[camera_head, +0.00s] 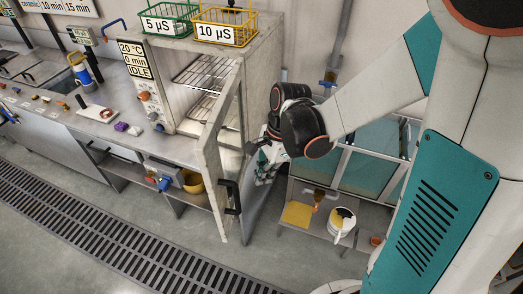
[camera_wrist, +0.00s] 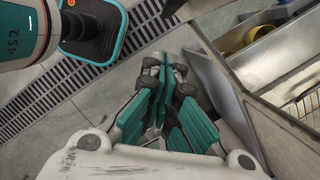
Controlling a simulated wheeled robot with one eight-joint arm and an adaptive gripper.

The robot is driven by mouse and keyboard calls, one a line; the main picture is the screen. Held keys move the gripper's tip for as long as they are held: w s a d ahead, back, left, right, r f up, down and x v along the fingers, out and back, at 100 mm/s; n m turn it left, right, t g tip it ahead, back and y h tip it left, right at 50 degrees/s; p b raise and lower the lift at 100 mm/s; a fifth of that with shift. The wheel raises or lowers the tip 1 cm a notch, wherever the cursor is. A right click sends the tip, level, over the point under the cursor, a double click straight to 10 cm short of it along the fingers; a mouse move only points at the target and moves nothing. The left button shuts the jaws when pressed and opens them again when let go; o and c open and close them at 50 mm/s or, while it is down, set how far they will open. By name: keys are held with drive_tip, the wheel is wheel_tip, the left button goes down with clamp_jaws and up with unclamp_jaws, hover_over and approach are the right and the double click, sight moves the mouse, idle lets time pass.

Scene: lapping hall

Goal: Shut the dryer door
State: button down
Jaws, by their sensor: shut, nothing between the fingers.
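The dryer (camera_head: 157,75) stands on the counter with its display reading 20°C, 0 min, IDLE. Its door (camera_head: 209,150) stands wide open, swung out toward the camera, and wire racks (camera_head: 205,75) show inside. A black handle (camera_head: 230,197) is low on the door's outer face. My gripper (camera_head: 258,148) is right of the door, on its outer side, partly hidden; I cannot tell whether it touches. In the wrist view my gripper (camera_wrist: 165,70) has its teal fingers together and empty, beside a grey panel (camera_wrist: 222,85) that looks like the door.
Green (camera_head: 168,18) and yellow (camera_head: 224,27) wire baskets sit on top of the dryer. A yellow bowl (camera_head: 192,181) is on the shelf below. A low bench with a white pot (camera_head: 342,222) stands right of the door. The floor with a drain grate (camera_head: 110,235) is clear in front.

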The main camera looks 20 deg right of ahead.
drive_tip(key=a, duration=0.4)
drive_tip(key=shift+s+a+f, duration=0.1)
drive_tip(key=shift+s+f, duration=0.2)
drive_tip(key=shift+f, duration=0.1)
drive_tip(key=shift+a, duration=0.1)
